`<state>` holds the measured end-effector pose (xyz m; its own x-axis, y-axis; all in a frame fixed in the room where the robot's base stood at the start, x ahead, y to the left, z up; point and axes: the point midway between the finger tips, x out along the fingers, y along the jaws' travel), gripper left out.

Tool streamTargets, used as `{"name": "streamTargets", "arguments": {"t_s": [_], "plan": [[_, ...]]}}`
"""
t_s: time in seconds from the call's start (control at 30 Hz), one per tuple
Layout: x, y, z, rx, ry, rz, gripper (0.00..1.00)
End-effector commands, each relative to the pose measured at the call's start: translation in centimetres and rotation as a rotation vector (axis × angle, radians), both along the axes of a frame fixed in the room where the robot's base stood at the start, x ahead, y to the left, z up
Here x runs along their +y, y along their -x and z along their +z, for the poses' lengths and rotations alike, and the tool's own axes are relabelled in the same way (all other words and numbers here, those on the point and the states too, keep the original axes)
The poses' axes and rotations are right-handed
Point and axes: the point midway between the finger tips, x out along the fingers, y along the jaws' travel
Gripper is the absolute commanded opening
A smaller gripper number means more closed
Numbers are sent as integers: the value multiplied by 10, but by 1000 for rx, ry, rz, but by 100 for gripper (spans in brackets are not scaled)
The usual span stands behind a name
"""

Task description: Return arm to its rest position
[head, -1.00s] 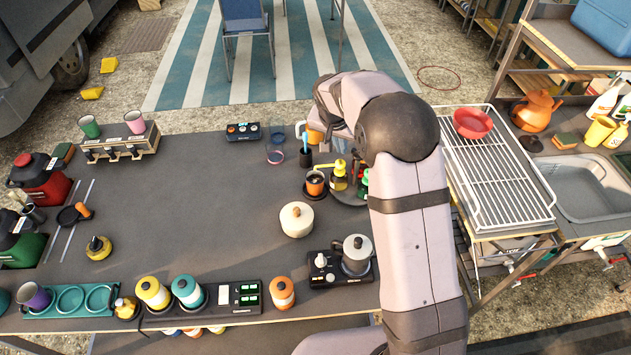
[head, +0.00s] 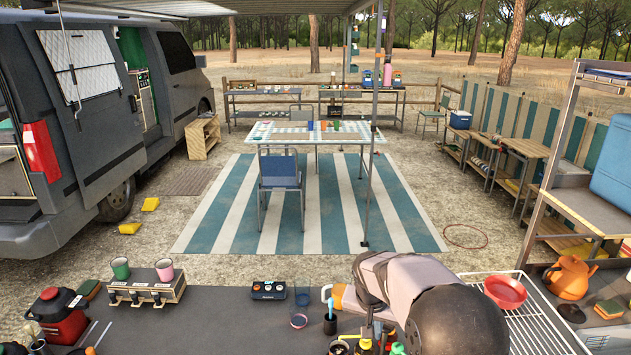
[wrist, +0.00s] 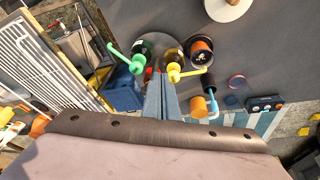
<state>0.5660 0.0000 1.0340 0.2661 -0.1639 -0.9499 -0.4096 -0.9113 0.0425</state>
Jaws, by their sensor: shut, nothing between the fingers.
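My gripper (wrist: 162,98) shows in the wrist view with its two grey fingers together and nothing between them. It points down over the dark tabletop, above a round tray with a green pump bottle (wrist: 141,53) and a yellow pump bottle (wrist: 176,58). I cannot tell its exact height above them. In the head view my arm is bent over the right part of the table, and its dark round joint hides part of the worktop. The fingertips cannot be made out there.
A wire rack with a red bowl (head: 505,291) stands right of my arm, with an orange jug (head: 569,277) beyond it. The van (head: 80,130) is at far left.

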Motion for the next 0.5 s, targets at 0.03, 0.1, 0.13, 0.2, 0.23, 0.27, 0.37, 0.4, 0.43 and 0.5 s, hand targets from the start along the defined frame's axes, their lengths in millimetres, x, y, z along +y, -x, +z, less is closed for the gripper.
{"name": "streamTargets", "arguments": {"t_s": [0.03, 0.1, 0.13, 0.2, 0.23, 0.27, 0.37, 0.4, 0.43, 0.5], "plan": [[-3, 22, 3, 26, -3, 27, 0], [-5, 54, 5, 68, -9, 76, 0], [-6, 68, 5, 86, -13, 98, 0], [-7, 103, 4, 126, -23, 149, 0], [-7, 118, 4, 144, -28, 170, 0], [-8, 133, 3, 159, -33, 192, 0], [-7, 180, -1, 207, -53, 259, 0], [-6, 197, -3, 224, -59, 283, 0], [-6, 209, -5, 234, -66, 300, 0], [-5, 234, -8, 257, -78, 335, 0]]}}
